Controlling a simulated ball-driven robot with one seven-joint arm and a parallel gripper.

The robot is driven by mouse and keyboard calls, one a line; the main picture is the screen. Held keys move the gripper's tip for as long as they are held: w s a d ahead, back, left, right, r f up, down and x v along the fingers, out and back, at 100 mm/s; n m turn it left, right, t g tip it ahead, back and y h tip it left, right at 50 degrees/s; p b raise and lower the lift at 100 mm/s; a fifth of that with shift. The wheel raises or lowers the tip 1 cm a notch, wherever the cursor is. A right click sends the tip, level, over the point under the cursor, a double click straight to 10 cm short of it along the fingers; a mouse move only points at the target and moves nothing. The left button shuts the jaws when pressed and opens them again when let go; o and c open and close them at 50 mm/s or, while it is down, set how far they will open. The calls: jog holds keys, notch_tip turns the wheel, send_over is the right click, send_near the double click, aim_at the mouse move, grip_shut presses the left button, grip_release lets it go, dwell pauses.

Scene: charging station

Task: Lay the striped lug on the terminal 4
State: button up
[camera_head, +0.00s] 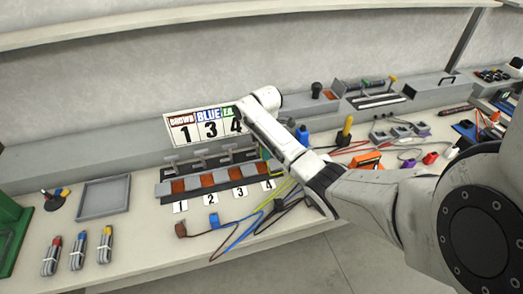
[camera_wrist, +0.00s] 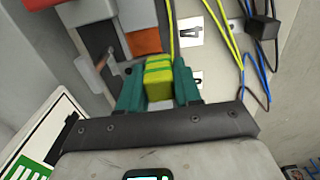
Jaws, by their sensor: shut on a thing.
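My gripper (camera_wrist: 158,88) has teal fingers and is shut on the yellow-and-green striped lug (camera_wrist: 158,72). A yellow-green wire runs up from the lug in the wrist view. Terminal 4 shows there as an orange pad (camera_wrist: 143,42), just beyond the lug's tip. The label 4 (camera_wrist: 187,30) lies to the pad's right. In the head view, label 4 (camera_head: 268,185) is at the right end of the terminal block (camera_head: 215,192). My arm mostly hides the gripper and lug there. I cannot tell whether the lug touches the block.
Brown (camera_head: 181,230) and blue (camera_head: 218,224) leads lie in front of the block. Clamps (camera_head: 203,160) stand behind the pads. A sign (camera_head: 205,127) pairs brown with 1 and blue with 3. A grey tray (camera_head: 104,197) and cable bundles (camera_head: 77,250) are at left.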

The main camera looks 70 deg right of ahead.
dwell(0.3)
jog(key=b, duration=0.4)
send_over(264, 173)
jog(key=shift+f, duration=2.9)
jog(key=shift+p, duration=0.6)
jog(key=shift+f+b, duration=1.1)
jog(key=shift+f, duration=0.55)
jog(key=o, duration=1.1)
notch_tip(264, 173, up, 11)
jog(key=shift+f+b, duration=0.1)
jog(key=shift+b, duration=0.2)
